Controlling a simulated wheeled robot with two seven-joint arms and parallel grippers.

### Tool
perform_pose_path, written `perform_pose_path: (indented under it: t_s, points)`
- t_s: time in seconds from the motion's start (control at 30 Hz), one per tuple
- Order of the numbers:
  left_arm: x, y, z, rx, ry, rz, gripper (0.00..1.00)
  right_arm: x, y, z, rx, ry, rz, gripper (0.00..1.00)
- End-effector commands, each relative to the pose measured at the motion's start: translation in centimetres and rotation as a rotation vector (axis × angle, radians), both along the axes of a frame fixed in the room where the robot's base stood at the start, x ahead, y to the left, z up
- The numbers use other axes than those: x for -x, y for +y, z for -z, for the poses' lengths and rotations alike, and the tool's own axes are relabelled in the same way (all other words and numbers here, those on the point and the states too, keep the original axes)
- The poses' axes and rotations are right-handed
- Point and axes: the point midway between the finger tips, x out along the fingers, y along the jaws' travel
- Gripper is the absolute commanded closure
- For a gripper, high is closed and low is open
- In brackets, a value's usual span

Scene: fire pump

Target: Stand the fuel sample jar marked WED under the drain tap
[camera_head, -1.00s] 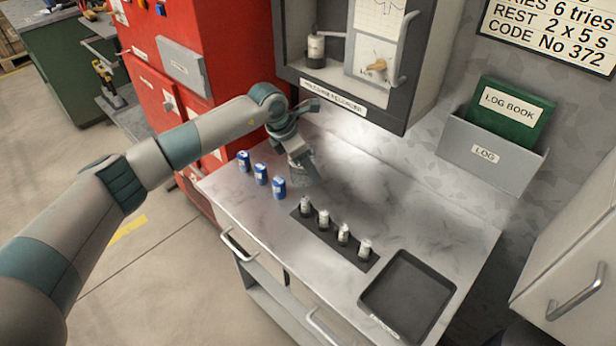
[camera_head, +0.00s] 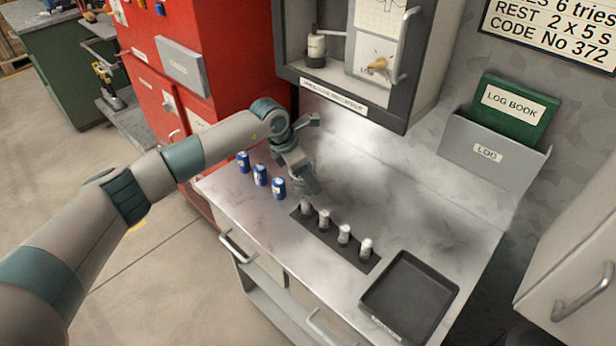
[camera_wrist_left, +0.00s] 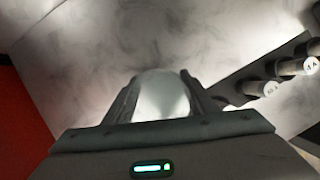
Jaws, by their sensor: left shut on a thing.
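My left gripper (camera_head: 304,187) is low over the worktop, beside the far left end of a dark rack (camera_head: 334,241). It is shut on a pale, rounded thing (camera_wrist_left: 162,97), seen between the fingers in the left wrist view; its marking cannot be read, and the gripper hides it in the head view. Several pale jars (camera_head: 344,234) stand upright in the rack; WED cannot be made out on any. A brass tap-like fitting (camera_head: 377,65) is in the grey wall cabinet; I cannot tell whether it is the drain tap. My right gripper is not in view.
Blue cans (camera_head: 260,174) stand in a row left of the gripper. A dark tray (camera_head: 447,290) lies at the worktop's right front. The wall cabinet (camera_head: 337,97) overhangs the back, with a white-and-black cylinder (camera_head: 316,49) inside. The worktop behind the rack is clear.

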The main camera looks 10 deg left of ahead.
Motion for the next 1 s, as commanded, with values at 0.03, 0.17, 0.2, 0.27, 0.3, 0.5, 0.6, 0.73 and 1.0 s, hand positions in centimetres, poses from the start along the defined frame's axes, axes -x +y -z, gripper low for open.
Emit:
perform_pose_path:
  t_s: [0.03, 0.17, 0.2, 0.27, 0.3, 0.5, 0.6, 0.73, 1.0]
  points:
    - [0.0, 0.0, 0.0, 0.001, -0.001, 0.000, 0.75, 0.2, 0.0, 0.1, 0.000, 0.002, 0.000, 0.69]
    - [0.0, 0.0, 0.1, 0.001, -0.001, 0.000, 0.75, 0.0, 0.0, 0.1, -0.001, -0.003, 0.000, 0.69]
    - [0.0, 0.0, 0.1, 0.001, -0.001, 0.000, 0.75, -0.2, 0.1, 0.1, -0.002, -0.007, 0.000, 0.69]
    - [0.0, 0.0, 0.2, 0.001, -0.001, 0.000, 0.75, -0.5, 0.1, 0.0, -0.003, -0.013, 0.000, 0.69]
    - [0.0, 0.0, 0.2, 0.000, 0.000, 0.000, 0.42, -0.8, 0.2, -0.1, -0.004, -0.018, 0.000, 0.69]
    - [0.0, 0.0, 0.2, 0.000, 0.000, 0.000, 0.30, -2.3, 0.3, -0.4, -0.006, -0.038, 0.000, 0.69]
    - [0.0, 0.0, 0.2, 0.000, 0.000, 0.000, 0.30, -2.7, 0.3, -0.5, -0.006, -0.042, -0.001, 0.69]
    - [0.0, 0.0, 0.1, 0.000, 0.000, 0.000, 0.30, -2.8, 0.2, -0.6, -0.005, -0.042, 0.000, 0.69]
    - [0.2, 0.6, -1.3, -0.001, -0.003, -0.001, 0.30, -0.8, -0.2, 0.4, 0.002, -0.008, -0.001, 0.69]
